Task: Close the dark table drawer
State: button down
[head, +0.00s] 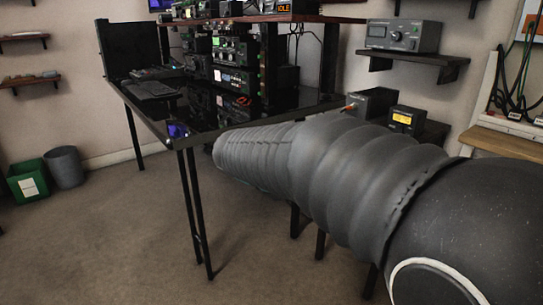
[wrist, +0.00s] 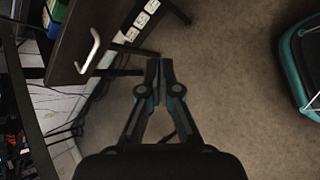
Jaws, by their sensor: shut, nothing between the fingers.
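The dark drawer (wrist: 112,16) is at the upper left of the wrist view, with a pale bar handle (wrist: 89,52) on its front. Green and blue items show behind the front, so the drawer stands open; how far I cannot tell. My gripper (wrist: 158,62) is shut and empty, to the right of the handle and apart from it in the picture. In the head view I cannot make out the drawer, and my arm covers part of the dark table (head: 190,125) and hides the gripper.
A white power strip (wrist: 140,22) is near the drawer. A teal-edged object (wrist: 290,70) stands at the right of the wrist view. Radios (head: 234,52) stand on the table. A green bin (head: 28,182) and a grey bin (head: 65,167) stand at left. Carpet is clear in front.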

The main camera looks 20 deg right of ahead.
jog(key=w+a+f+n+t+h+b, duration=0.1)
jog(key=w+a+n+t+h+b, duration=0.25)
jog(key=w, duration=0.75)
jog(key=w+a+n+h, duration=0.2)
jog(key=w+n+h, duration=0.35)
jog(key=w, duration=0.45)
jog(key=w+d+y, duration=0.1)
jog(key=w+d, duration=0.3)
jog(key=d, duration=0.9)
jog(key=shift+w+n+b, duration=0.35)
jog(key=shift+n+b, duration=0.05)
jog(key=shift+b, duration=0.05)
jog(key=shift+w, duration=0.1)
